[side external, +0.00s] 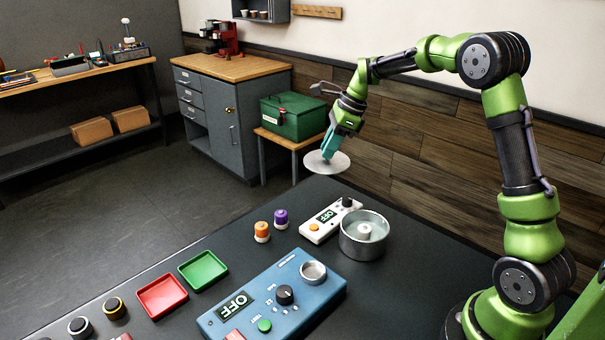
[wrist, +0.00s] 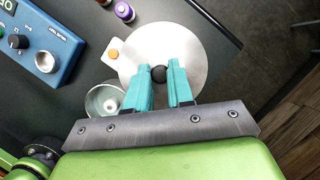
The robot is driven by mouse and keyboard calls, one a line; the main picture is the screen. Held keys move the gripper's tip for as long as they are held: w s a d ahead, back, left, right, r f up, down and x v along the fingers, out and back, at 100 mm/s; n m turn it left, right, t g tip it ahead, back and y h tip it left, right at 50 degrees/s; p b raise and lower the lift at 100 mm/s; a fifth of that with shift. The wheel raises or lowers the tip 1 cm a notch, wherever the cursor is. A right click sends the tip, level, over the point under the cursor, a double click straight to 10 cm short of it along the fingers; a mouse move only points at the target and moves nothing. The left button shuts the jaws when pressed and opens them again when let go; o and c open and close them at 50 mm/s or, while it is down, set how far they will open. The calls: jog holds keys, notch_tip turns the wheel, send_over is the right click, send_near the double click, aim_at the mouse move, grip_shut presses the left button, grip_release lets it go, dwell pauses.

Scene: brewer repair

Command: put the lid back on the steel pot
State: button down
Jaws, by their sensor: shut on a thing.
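The lid (side external: 339,164) is a flat, pale round disc. My gripper (side external: 328,152) is shut on it and holds it in the air, beyond the pot. In the wrist view the lid (wrist: 190,41) lies flat below the teal fingers, and my gripper (wrist: 160,75) grips its dark round knob (wrist: 159,73). The steel pot (side external: 346,242) stands open on the dark table, with a pale round piece in its middle.
A white device (side external: 318,224) with an orange button sits next to the pot. The blue control box (side external: 245,305), an orange-capped bottle (side external: 262,233), a purple-capped bottle (side external: 281,220), a red tray (side external: 162,296) and a green tray (side external: 203,270) are farther left. The table right of the pot is clear.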

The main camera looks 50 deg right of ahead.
jog(key=s+a+f+n+g+y, duration=0.1)
jog(key=s+a+n, duration=0.15)
jog(key=s, duration=0.55)
jog(key=s+a+f+n+g, duration=0.1)
jog(key=s+n, duration=0.2)
jog(key=s, duration=0.5)
jog(key=shift+w+a+f, duration=0.1)
jog(key=shift+w+f, duration=0.05)
jog(key=shift+f, duration=1.4)
jog(key=shift+w+f, duration=0.15)
jog(key=shift+f, duration=1.35)
jog(key=shift+f, duration=0.2)
jog(key=shift+c, duration=2.2)
grip_release()
notch_tip(320, 180, up, 7)
